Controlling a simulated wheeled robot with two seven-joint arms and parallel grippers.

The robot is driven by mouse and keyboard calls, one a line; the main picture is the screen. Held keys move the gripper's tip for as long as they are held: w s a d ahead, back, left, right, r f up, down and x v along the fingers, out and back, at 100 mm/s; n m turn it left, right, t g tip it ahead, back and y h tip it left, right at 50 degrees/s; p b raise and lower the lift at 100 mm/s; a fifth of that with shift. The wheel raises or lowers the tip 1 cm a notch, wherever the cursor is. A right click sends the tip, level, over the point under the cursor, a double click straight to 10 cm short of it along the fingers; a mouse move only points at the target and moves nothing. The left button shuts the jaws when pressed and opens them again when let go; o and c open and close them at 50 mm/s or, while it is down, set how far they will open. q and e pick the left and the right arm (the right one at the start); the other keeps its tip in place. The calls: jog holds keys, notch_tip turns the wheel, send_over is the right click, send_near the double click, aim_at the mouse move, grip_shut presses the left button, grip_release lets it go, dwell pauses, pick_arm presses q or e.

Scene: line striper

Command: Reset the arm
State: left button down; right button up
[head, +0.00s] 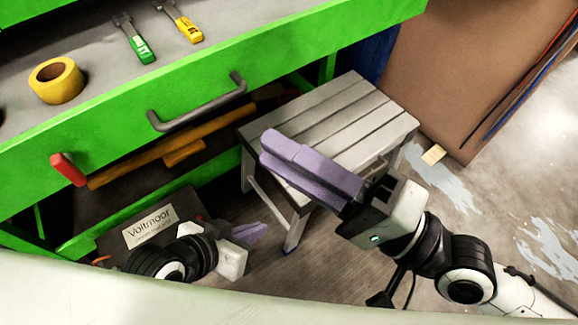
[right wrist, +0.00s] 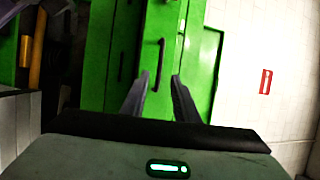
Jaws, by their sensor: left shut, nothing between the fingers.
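My right gripper (head: 268,150) has purple fingers and is held in front of the grey slatted stool, in the middle of the head view. In the right wrist view its two fingers (right wrist: 159,75) stand apart with a gap between them and nothing held. My left gripper (head: 262,230) is low in the head view, beside the dark box with a "Voltmoor" label. Its small purple fingers are shut and empty. Both arms are bent, and the left arm's upper links are out of view.
A green drawer (head: 215,118) with a grey handle holds a yellow tape roll (head: 57,80) and two tools. The grey stool (head: 345,115) stands behind my right gripper. A brown panel (head: 450,70) is at right. The right wrist view shows green cabinets and a white wall.

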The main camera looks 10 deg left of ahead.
jog(key=shift+d, duration=0.1)
dwell(0.5)
